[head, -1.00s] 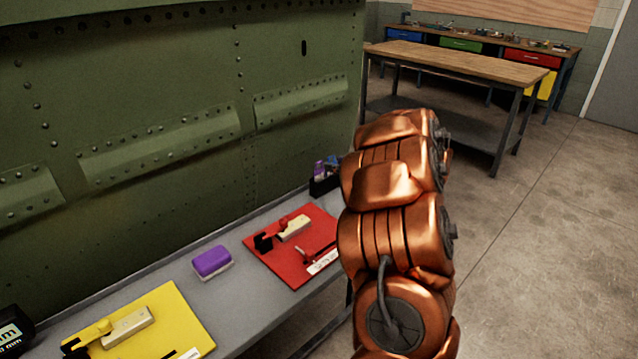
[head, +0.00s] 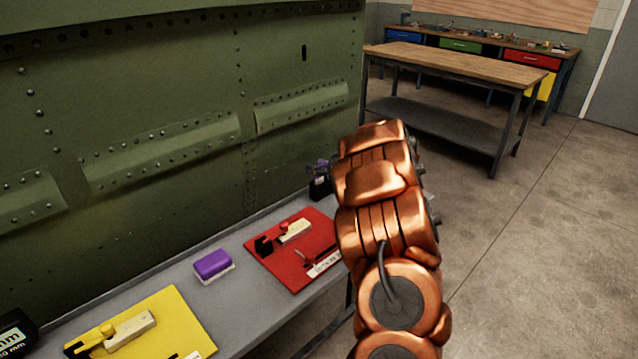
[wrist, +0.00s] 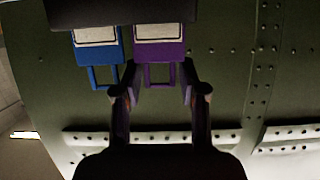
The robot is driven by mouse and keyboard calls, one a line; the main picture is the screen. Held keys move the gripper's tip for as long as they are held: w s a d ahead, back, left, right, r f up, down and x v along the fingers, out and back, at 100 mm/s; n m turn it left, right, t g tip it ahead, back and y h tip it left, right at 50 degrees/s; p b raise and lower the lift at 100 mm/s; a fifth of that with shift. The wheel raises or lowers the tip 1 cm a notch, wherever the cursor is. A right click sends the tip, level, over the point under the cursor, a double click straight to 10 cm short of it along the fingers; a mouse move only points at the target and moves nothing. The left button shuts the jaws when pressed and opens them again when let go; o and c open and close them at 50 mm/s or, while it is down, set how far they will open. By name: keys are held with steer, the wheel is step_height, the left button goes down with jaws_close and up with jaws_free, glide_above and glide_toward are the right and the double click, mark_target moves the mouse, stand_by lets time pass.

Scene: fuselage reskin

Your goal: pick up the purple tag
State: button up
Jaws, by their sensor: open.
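The purple tag (wrist: 158,47) shows near the top of the wrist view, with a pale label and a purple loop pointing toward my gripper. A similar blue tag (wrist: 97,50) stands beside it on the left. Both come out of a dark holder (wrist: 120,12). My gripper (wrist: 160,97) is open, its fingers on either side of the purple tag's loop; I cannot tell whether they touch it. In the head view the purple tag (head: 314,168) is small and partly hidden at the holder (head: 320,190); my arm hides the gripper there.
A grey bench (head: 180,290) runs along the riveted green fuselage panel (head: 150,110). On it lie a red board (head: 285,262), a yellow board (head: 170,312) and a purple-and-white block (head: 213,264). A wooden-topped table (head: 455,62) stands behind; floor to the right is clear.

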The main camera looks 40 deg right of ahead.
steer(key=shift+c, duration=0.2)
steer(key=c, duration=0.5)
